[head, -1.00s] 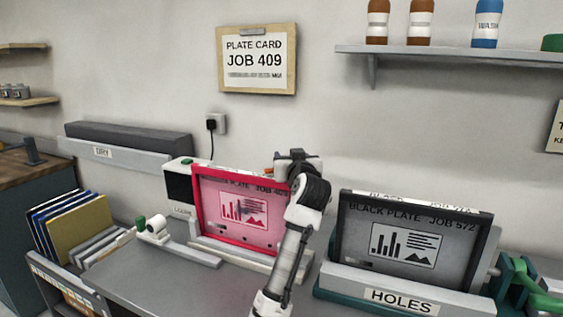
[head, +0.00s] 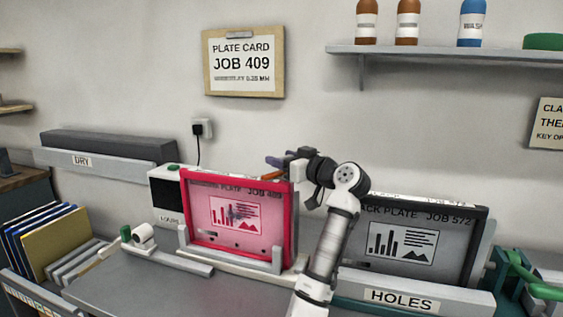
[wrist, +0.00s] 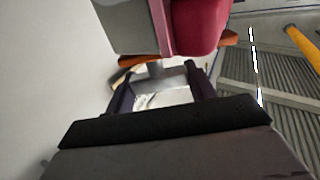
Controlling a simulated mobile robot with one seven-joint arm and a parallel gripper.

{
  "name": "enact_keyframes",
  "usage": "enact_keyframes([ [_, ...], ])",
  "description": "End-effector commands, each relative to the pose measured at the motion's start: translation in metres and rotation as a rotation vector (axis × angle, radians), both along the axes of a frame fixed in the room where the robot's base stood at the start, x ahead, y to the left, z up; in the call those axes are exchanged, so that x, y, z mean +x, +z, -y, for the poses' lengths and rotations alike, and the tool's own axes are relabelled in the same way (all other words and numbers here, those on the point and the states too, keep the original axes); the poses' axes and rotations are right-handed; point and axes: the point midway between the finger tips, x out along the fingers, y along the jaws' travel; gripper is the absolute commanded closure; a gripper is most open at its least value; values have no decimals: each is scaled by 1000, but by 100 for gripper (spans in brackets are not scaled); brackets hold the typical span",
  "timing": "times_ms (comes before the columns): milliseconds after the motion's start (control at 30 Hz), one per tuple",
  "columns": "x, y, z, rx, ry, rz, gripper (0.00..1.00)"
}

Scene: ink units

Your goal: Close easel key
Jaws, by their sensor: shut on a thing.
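A red-framed plate (head: 236,253) stands upright on a pale easel stand (head: 206,258) in the head view. My gripper (head: 273,161) is at the top right corner of the red frame, reaching in from the right. In the wrist view its two dark fingers (wrist: 160,85) close around a small grey piece (wrist: 172,77), which appears to be the easel key. Orange parts (wrist: 229,39) show on both sides of it, partly behind the red frame (wrist: 195,30). The exact grip on the key is partly hidden.
The black plate (head: 400,245) stands close on the right, partly behind my arm, with a ledge marked HOLES (head: 400,300). The grey bench (head: 170,295) is clear in front.

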Motion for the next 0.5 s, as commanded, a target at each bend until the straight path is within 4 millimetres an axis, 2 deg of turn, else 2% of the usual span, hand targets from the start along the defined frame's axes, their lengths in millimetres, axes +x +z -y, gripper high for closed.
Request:
enact_keyframes([
  [500,0,5,0,2,114,9,86],
])
